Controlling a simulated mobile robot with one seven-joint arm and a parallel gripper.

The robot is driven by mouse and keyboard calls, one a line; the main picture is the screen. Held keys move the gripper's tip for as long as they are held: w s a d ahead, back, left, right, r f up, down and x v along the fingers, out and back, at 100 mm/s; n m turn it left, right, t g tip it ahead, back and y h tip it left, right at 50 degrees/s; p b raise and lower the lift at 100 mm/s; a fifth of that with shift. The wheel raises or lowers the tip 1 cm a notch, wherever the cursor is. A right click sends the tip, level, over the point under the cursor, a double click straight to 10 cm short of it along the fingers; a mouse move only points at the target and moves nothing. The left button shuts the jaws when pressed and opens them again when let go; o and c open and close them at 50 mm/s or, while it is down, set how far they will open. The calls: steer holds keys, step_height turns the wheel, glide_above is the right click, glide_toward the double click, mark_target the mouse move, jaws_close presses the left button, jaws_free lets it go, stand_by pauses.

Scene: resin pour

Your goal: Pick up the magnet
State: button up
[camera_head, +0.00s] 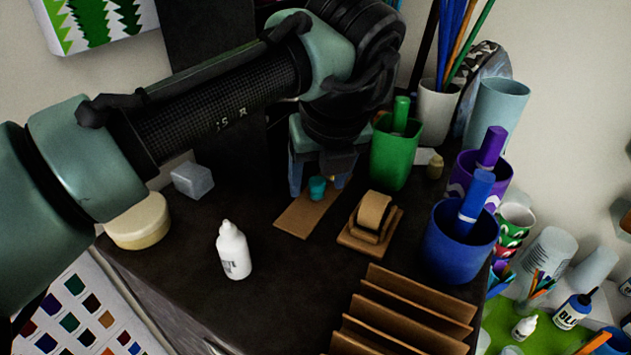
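A small teal knob-shaped piece (317,188), which looks like the magnet, stands on or just over a flat brown strip (306,212) on the dark tabletop. My gripper (318,184) points down above it, with one blue finger on each side of it. The fingers look spread, with a gap visible between each finger and the teal piece. Part of the right finger is in shadow, and I cannot tell how far down the fingertips reach.
A green cup (394,155) stands close to the right of my gripper, with a brown tape-dispenser-like piece (371,217) in front. A white bottle (233,252), grey cube (192,180) and round cream tub (139,221) stand left. A ridged brown rack (405,315) is at the front.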

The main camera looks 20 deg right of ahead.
jaws_close()
